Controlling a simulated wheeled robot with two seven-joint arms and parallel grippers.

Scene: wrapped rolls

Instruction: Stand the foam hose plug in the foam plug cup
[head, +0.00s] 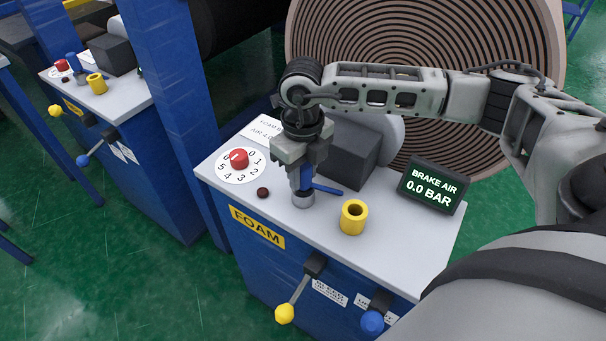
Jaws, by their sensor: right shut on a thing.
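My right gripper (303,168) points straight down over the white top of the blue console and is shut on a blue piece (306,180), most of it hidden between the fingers. A round grey metal part (303,199) shows directly below the blue piece, at the console top. I cannot tell whether the two are joined. A thin blue lever (328,190) sticks out to the right. A yellow cup (354,217) with a dark round hole stands upright and empty, right of the gripper and apart from it. No part is labelled as the foam hose plug. My left gripper is not in view.
A red knob (239,159) on a numbered dial and a dark button (263,193) are left of the gripper. A dark grey box (350,150) stands behind; a BRAKE AIR display (432,186) is at right. Levers (285,313) stick out in front. A similar console (130,95) is at left.

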